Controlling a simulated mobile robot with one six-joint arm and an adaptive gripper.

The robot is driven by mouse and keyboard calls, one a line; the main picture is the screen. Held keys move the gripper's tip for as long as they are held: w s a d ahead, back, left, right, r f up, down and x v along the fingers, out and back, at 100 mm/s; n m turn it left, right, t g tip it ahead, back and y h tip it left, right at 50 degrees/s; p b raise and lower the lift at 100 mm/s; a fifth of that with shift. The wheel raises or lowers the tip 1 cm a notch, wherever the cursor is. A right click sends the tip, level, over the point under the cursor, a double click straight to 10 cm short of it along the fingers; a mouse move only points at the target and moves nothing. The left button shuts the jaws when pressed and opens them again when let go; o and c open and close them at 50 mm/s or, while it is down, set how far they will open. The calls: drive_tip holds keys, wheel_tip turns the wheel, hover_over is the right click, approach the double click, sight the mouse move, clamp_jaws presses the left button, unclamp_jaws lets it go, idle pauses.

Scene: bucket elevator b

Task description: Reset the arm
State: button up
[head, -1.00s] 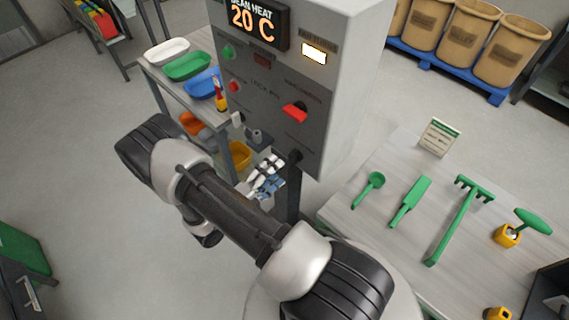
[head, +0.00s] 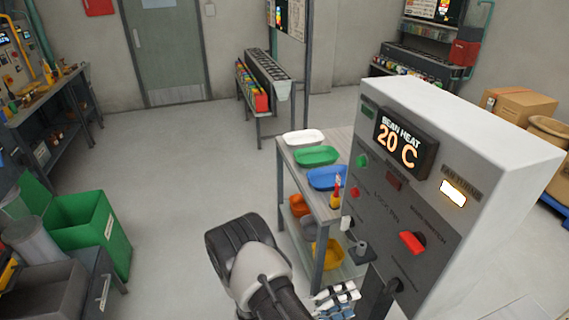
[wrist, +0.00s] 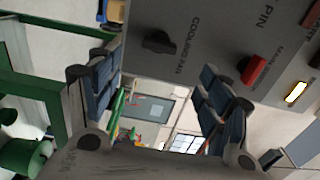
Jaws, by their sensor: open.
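My gripper (head: 336,298) is low in the head view, in front of the lower left part of the grey control cabinet (head: 480,135). In the wrist view my gripper (wrist: 158,80) is open, with its blue-grey finger pads apart and nothing between them. The cabinet face fills the top of the wrist view, with a black cooling fan knob (wrist: 160,41) and a red main switch (wrist: 253,69) beyond the fingers. My arm reaches up from the bottom of the head view and partly hides the floor.
A shelf table (head: 300,160) with white, green and blue trays stands left of the cabinet. An orange bin and a yellow bin (head: 328,254) sit on its lower shelf. A green bin (head: 95,230) is at left. The floor between is open.

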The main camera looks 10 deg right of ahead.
drive_tip(key=s+a+r+m+g+y+b, duration=0.1)
drive_tip(key=s+r+m+g+y+b, duration=0.25)
drive_tip(key=r+m, duration=0.5)
drive_tip(key=s+a+r+m+g+y, duration=0.15)
drive_tip(key=s+r+m+y, duration=0.35)
drive_tip(key=m, duration=0.7)
drive_tip(key=s+a+r+m+t+y+b, duration=0.3)
drive_tip(key=s+a+r+m+t+y, duration=0.2)
drive_tip(key=m, duration=1.1)
drive_tip(key=a+r+t+y, duration=0.3)
drive_tip(key=r+y, duration=0.1)
drive_tip(key=shift+s+a+r+t, duration=0.15)
drive_tip(key=shift+s+a+t, duration=0.15)
drive_tip(key=shift+a, duration=0.1)
